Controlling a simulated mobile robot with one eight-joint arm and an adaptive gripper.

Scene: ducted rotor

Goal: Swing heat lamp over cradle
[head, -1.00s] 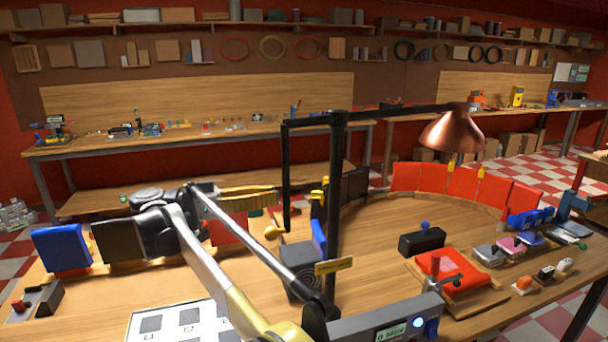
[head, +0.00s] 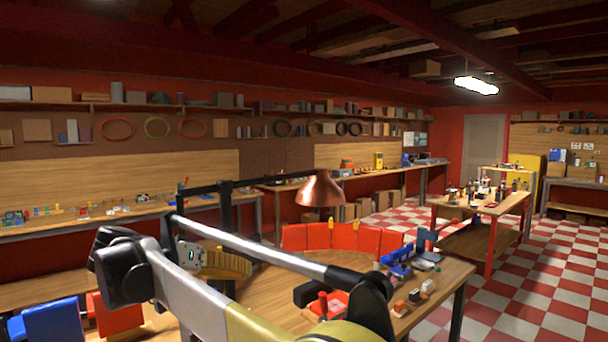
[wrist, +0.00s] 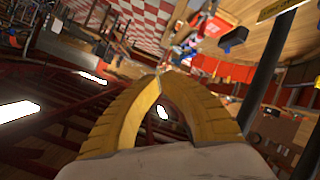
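The heat lamp has a copper shade (head: 320,191) on a black horizontal arm (head: 268,180). A black post (head: 226,212) carries it. The shade hangs to the right of the post, above the curved row of red panels. The arm's left end bends down behind my own arm. My gripper (head: 238,263) shows as yellow ribbed fingers left of and below the lamp, partly behind my arm. In the wrist view the fingertips (wrist: 160,78) meet with nothing visible between them. I cannot tell which bench item is the cradle.
Red panels (head: 335,237) stand along the bench's far curve. A red block device (head: 328,305), blue parts (head: 400,260) and small items crowd its right side. A blue panel (head: 52,322) stands at lower left. Checkered floor (head: 540,275) is open to the right.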

